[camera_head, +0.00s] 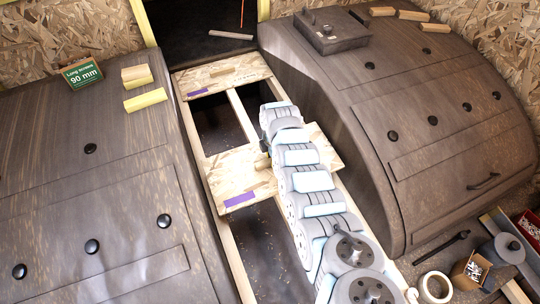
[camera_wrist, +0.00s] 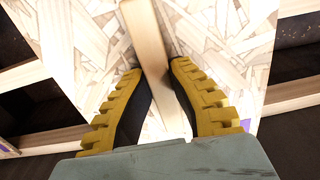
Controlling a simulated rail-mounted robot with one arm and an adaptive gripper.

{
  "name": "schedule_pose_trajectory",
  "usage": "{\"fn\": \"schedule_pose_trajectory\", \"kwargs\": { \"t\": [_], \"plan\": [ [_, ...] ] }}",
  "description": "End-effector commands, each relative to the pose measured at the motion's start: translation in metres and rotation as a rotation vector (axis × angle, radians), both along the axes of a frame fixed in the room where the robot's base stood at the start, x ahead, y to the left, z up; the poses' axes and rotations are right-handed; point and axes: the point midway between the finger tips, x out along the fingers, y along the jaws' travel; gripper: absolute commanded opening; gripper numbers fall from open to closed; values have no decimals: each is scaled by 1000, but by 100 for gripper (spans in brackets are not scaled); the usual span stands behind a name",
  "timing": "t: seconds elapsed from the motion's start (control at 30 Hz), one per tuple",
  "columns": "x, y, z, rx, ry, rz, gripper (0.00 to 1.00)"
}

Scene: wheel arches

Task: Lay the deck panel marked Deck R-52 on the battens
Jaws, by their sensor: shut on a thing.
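My gripper (camera_wrist: 156,76) is shut on a wooden handle strip (camera_wrist: 146,35) in the wrist view. The strip runs across a pale flake-board deck panel (camera_wrist: 90,40). In the head view this panel (camera_head: 226,174) lies across the gap between the battens (camera_head: 212,157), partly hidden by my arm. A purple label (camera_head: 240,200) is on its front edge, too small to read. I cannot tell whether the panel touches the battens. A second deck panel (camera_head: 195,82) with a purple label and a wooden strip spans the battens farther back.
Dark wheel-arch boxes rise on the left (camera_head: 80,200) and right (camera_head: 400,120). Dark openings (camera_head: 215,122) show between the panels and in front. A green screw box (camera_head: 82,74) and yellow blocks sit on the left box. Tape (camera_head: 435,288) and small boxes lie at front right.

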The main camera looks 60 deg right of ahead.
Motion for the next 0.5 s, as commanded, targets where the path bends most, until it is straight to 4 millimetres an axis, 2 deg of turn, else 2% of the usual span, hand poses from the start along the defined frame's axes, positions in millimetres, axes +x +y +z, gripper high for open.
{"fn": "schedule_pose_trajectory", "kwargs": {
  "t": [0.5],
  "plan": [
    [0, -1, -16, -2, -1, 0, 0]
  ]
}}
